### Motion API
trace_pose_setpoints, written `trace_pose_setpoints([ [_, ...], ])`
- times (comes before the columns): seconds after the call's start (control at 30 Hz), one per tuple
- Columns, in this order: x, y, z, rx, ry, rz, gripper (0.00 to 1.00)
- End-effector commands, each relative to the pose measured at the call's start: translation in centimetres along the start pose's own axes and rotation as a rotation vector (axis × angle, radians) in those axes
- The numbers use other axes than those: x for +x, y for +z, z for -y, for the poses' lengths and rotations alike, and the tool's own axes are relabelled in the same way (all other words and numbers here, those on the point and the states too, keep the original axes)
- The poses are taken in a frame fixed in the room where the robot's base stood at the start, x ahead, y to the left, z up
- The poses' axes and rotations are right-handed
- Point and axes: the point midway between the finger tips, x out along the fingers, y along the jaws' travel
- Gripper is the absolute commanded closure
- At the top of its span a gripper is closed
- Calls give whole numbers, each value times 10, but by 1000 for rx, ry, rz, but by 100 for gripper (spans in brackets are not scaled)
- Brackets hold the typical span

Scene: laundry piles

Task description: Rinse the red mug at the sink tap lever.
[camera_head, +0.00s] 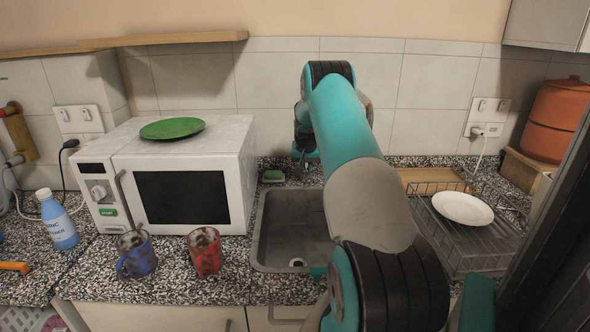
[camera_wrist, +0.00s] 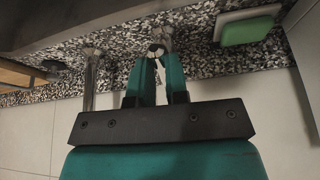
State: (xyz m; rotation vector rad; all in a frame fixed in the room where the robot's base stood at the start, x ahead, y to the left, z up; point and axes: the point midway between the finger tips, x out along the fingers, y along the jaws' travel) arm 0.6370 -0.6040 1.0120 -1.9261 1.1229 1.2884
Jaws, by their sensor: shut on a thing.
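The red mug (camera_head: 205,252) stands upright on the speckled counter in front of the microwave, left of the sink (camera_head: 258,235). My gripper (camera_wrist: 156,52) is behind the sink, away from the mug, with its fingers closed on a small metal part that looks like the tap lever (camera_wrist: 160,34). A chrome tap post (camera_wrist: 90,80) stands beside the fingers in the wrist view. In the head view my arm hides most of the tap. I cannot tell whether water runs.
A blue mug (camera_head: 136,255) stands left of the red mug. The microwave (camera_head: 235,140) carries a green plate (camera_head: 172,128). A green sponge (camera_head: 272,176) lies at the sink's back left corner, also in the wrist view (camera_wrist: 247,30). A dish rack (camera_head: 470,262) holds a white plate (camera_head: 462,208).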

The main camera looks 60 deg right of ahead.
Motion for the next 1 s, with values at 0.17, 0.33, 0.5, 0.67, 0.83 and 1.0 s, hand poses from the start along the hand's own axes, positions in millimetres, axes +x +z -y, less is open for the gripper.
trace_pose_setpoints([
  [0.17, 3, -3, -3, 92, 37, -1, 100],
  [0.33, 1, -4, -2, 114, 46, -1, 100],
  [0.5, 1, -4, -3, 113, 45, -1, 100],
  [0.67, 1, -4, -2, 113, 45, -1, 60],
  [0.83, 1, -4, -2, 112, 45, 0, 60],
  [1.0, -5, -4, -2, 112, 45, -1, 60],
])
